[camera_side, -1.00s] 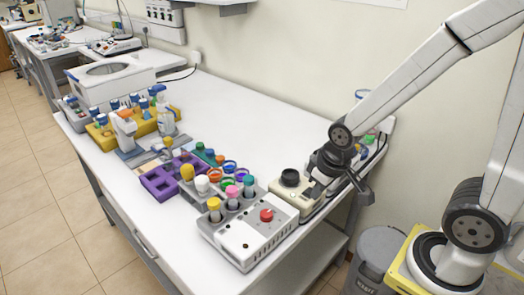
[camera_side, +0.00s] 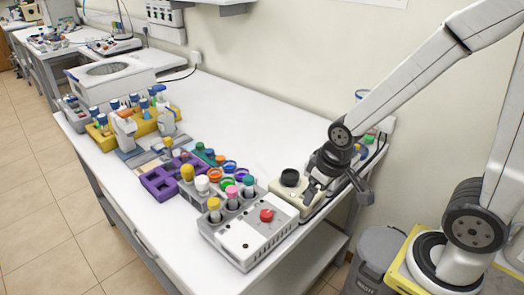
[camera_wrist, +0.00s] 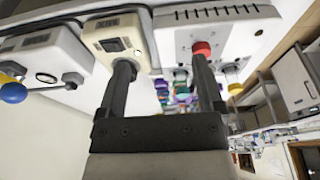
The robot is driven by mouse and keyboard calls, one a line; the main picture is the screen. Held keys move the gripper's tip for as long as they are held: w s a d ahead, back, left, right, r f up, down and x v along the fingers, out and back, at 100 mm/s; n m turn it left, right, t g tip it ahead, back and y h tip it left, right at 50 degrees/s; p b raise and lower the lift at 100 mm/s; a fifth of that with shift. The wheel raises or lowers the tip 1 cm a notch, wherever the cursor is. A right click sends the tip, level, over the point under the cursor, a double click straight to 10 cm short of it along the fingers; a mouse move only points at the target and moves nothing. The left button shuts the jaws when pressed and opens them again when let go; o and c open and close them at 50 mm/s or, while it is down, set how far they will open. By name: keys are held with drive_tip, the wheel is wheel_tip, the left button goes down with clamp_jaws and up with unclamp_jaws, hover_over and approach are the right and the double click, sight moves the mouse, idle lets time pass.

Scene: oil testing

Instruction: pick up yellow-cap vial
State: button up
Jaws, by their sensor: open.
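A yellow-cap vial (camera_side: 214,204) stands upright in the front left well of the white device with a red knob, in the side view. Another yellow-capped vial (camera_side: 187,173) stands in the grey rack behind it. My gripper (camera_side: 337,190) hangs at the right end of the bench, apart from both vials. In the wrist view my gripper (camera_wrist: 161,65) has its two fingers spread with nothing held between them. A yellow cap (camera_wrist: 235,89) shows to the right of the right finger. The lower parts of the vials are hidden in their holders.
The white device (camera_side: 247,238) holds several capped vials and has a red knob (camera_side: 266,215). A purple rack (camera_side: 160,184) is to the left. The bench's back middle is clear.

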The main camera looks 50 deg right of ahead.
sight(214, 201)
drive_tip(key=w+a+m, duration=0.1)
drive_tip(key=w+m, duration=0.2)
drive_tip(key=w+a+m, duration=0.2)
drive_tip(key=w+m, duration=0.1)
drive_tip(key=w, duration=0.1)
drive_tip(key=w+a+m+g, duration=0.1)
drive_tip(key=w+a+m, duration=0.1)
drive_tip(key=w+m, duration=0.1)
drive_tip(key=shift+w+a+r+m+y, duration=0.2)
drive_tip(key=shift+m+y, duration=0.1)
drive_tip(key=shift+w+a+f+m+g+y, duration=0.15)
drive_tip(key=shift+w+a+f+m+g, duration=0.1)
drive_tip(key=shift+w+a+m, duration=1.35)
drive_tip(key=shift+w+a+f+m+g+y, duration=0.1)
drive_tip(key=shift+w+a+f+m+g, duration=0.1)
drive_tip(key=shift+w+a+m, duration=1.45)
drive_tip(key=shift+w+a+f+m+g+y, duration=0.2)
drive_tip(key=shift+w+a+m, duration=0.95)
drive_tip(key=shift+m, duration=0.9)
drive_tip(key=shift+a+f, duration=0.15)
drive_tip(key=shift+f, duration=1.15)
drive_tip(key=shift+a+f, duration=0.2)
drive_tip(key=shift+f, duration=1.15)
drive_tip(key=shift+a+f, duration=0.15)
drive_tip(key=shift+f, duration=1.15)
clamp_jaws()
drive_tip(key=shift+r, duration=0.15)
